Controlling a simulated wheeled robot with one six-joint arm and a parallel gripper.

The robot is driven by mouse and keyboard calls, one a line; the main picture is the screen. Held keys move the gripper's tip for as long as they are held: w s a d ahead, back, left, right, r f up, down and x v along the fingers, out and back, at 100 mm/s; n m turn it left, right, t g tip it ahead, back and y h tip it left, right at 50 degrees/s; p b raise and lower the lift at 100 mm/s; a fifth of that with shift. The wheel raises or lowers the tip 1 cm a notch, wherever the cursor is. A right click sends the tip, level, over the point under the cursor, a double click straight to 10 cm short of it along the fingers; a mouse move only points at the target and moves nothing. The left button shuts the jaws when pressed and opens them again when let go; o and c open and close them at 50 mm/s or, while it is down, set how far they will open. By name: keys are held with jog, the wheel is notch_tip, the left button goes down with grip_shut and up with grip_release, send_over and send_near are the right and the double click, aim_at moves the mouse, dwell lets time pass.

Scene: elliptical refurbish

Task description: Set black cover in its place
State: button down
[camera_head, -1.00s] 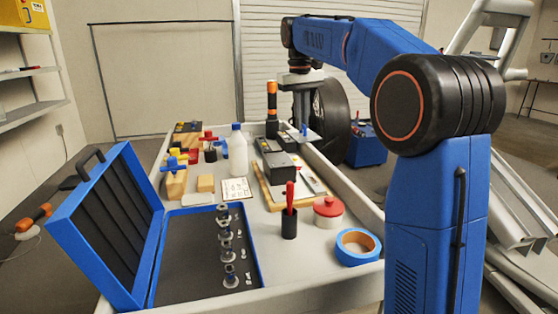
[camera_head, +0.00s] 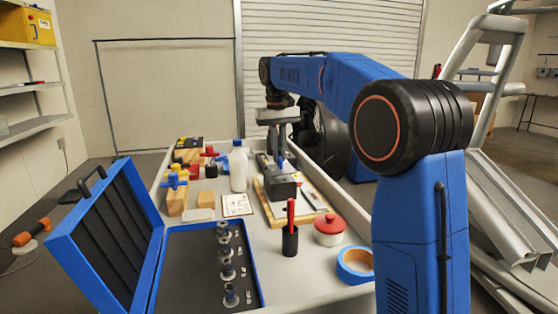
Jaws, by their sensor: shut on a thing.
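My gripper (camera_head: 278,150) points down over the workbench, behind and above a dark open-looking box (camera_head: 283,189) on a wooden board. Its jaws are shut on a dark piece, which I take to be the black cover (camera_head: 266,160). A small blue detail shows by the fingertips. The cover is small here and partly hidden by the fingers. It overlaps the box in the picture, and I cannot tell whether they touch.
An open blue case (camera_head: 158,262) with metal parts stands at the front left. A white bottle (camera_head: 238,170), a black pen cup (camera_head: 290,241), a red-lidded pot (camera_head: 328,232) and blue tape (camera_head: 355,262) surround the board. Clamps stand at the back left.

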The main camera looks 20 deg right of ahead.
jog(key=shift+f, duration=1.15)
jog(key=shift+f, duration=0.1)
jog(key=c, duration=1.8)
grip_release()
jog(key=shift+c, duration=0.2)
notch_tip(320, 180, up, 12)
jog(key=shift+a, duration=0.2)
